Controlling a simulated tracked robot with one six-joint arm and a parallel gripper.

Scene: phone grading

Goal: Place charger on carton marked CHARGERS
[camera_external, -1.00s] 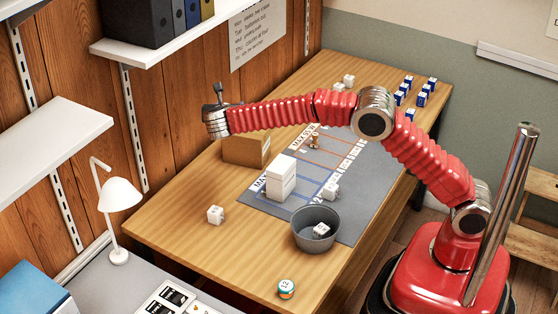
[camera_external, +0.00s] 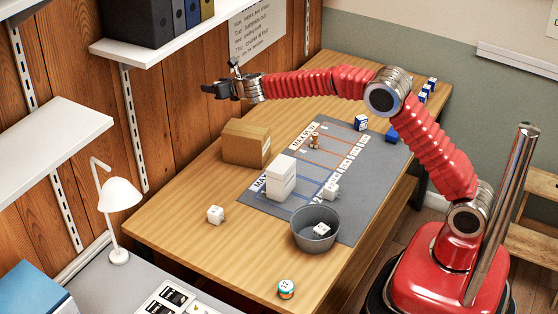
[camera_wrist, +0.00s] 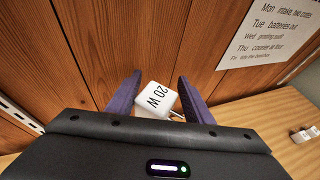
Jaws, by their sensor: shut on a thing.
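My gripper (camera_external: 208,89) is high above the far left side of the table, near the wood wall, pointing left. In the wrist view my gripper (camera_wrist: 158,98) is shut on a white charger (camera_wrist: 154,101) marked "20 W", held between its two dark fingers. In the external view I cannot make out the charger. A brown carton (camera_external: 244,145) stands on the table below and to the right of my gripper, apart from it. A white carton or stack (camera_external: 281,179) stands nearer, on the grey mat. No CHARGERS marking is readable on either.
A grey bin (camera_external: 315,230) holding a white cube-like item stands on the mat (camera_external: 350,207). Small white blocks (camera_external: 215,215) (camera_external: 331,191), blue-and-white boxes (camera_external: 361,123) and a numbered round item (camera_external: 286,288) are on the table. A lamp (camera_external: 119,195) stands front left.

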